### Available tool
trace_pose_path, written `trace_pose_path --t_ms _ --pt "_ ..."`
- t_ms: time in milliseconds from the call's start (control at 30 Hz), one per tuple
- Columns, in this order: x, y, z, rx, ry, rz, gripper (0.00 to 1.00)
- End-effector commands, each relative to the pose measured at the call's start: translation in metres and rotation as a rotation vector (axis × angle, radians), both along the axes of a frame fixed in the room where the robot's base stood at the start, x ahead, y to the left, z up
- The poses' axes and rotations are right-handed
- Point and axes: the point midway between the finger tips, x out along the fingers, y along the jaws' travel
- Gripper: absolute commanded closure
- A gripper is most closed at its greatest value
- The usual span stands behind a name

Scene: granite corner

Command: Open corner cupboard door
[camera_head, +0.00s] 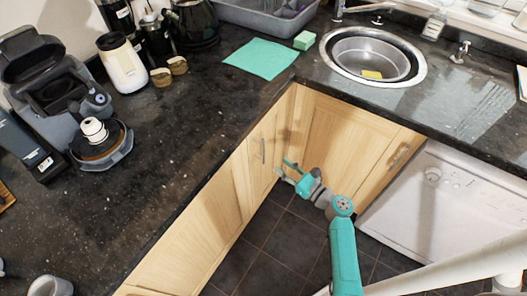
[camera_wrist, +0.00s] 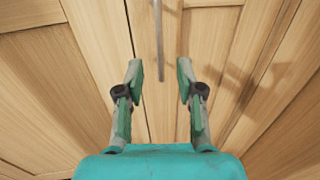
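The corner cupboard has light wood doors meeting in the corner. The left door (camera_head: 258,178) carries a thin vertical metal bar handle (camera_head: 263,151). The door facing me (camera_head: 335,130) has another metal handle (camera_head: 398,157) at its right. My gripper (camera_head: 284,169) is in front of the left door, low and right of its handle. In the wrist view my gripper (camera_wrist: 160,70) is open and empty. A vertical bar handle (camera_wrist: 159,40) lies beyond the fingers, its lower end appearing between the fingertips. I cannot tell the remaining depth. The doors look shut.
The dark granite worktop (camera_head: 190,130) overhangs the cupboards. A white appliance (camera_head: 445,205) stands right of the corner. The dark tiled floor (camera_head: 262,235) is clear. A sink (camera_head: 372,55), teal cloth (camera_head: 263,58) and coffee machine (camera_head: 60,80) are on top.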

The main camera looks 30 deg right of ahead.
Motion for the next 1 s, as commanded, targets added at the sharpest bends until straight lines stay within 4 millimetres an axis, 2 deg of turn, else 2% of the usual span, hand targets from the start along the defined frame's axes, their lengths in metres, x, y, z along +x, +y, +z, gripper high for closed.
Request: trace_pose_path --t_ms 500,700,1000 --pt "0.079 0.025 0.001 -0.005 -0.001 0.002 0.63" --pt "0.093 0.029 0.0 -0.005 -0.001 0.0 0.63" --pt "0.096 0.03 0.0 -0.004 0.001 0.0 0.63"
